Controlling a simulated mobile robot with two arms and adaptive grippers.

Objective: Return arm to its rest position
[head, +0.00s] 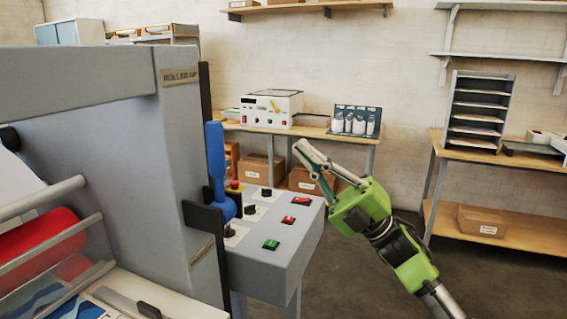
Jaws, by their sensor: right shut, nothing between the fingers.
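My right gripper (301,150) shows in the head view, on a green arm that comes in from the lower right. It is shut with nothing in it, and its fingers point up and to the left. It is in the air to the right of the laminator's grey control panel (290,263), apart from it. The panel carries a blue lever (217,165) standing upright, a red emergency button (235,184), and red and green switches. The grey roll laminator (95,130) fills the left side. My left gripper is not in view.
Behind stands a wooden bench (330,134) with a white device (271,108) and a rack of white bottles (355,121). A shelf table (490,233) with a paper sorter (479,111) is at the right. Cardboard boxes sit below. The floor near my right arm is clear.

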